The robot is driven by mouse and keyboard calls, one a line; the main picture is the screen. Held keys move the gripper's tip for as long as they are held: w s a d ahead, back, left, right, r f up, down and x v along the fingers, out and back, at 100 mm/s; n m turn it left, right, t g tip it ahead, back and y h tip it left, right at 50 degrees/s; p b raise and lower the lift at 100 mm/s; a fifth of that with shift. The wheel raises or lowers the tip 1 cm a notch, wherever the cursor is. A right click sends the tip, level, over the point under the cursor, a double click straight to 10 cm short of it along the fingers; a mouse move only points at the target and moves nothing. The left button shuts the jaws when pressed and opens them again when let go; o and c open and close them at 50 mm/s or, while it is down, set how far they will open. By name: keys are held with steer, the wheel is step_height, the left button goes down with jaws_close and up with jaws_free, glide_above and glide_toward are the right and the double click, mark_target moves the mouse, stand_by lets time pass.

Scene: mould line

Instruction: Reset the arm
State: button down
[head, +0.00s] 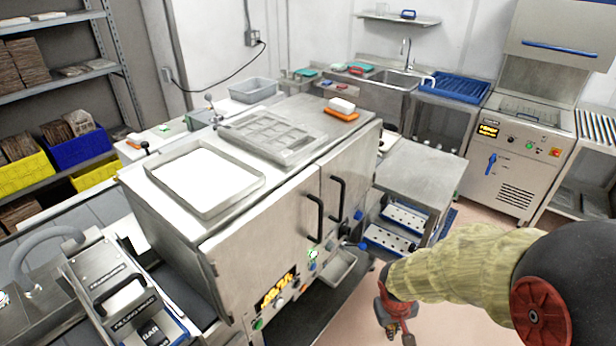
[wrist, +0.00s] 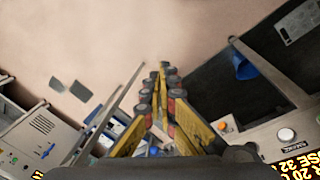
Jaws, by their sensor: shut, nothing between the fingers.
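My arm comes in from the right in the head view, in a pale yellow sleeve, with my gripper (head: 396,318) low in front of the steel machine's right side. My gripper hangs over the floor and points down. In the wrist view my gripper (wrist: 162,70) shows as two yellow fingers with dark pads, meeting at their tips. Nothing is between them. The pale floor lies beyond the tips.
The steel machine (head: 255,250) with two black handles stands left of my gripper. A side table (head: 425,165) with blue-edged trays below it is behind. A filling head unit (head: 125,290) is front left. Open floor (wrist: 150,30) lies beneath my gripper.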

steer(key=s+a+r+m+t+y+b, duration=0.1)
steer(key=s+r+t, duration=0.1)
steer(key=s+r, duration=0.4)
steer(key=s+a+r+m+t+b, duration=0.1)
steer(key=s+r, duration=0.5)
steer(key=r, duration=1.1)
steer(key=shift+a+r+t+y+b, duration=0.2)
steer(key=shift+a+t+y+b, duration=0.2)
steer(key=shift+t+b, duration=0.15)
steer(key=shift+a, duration=0.1)
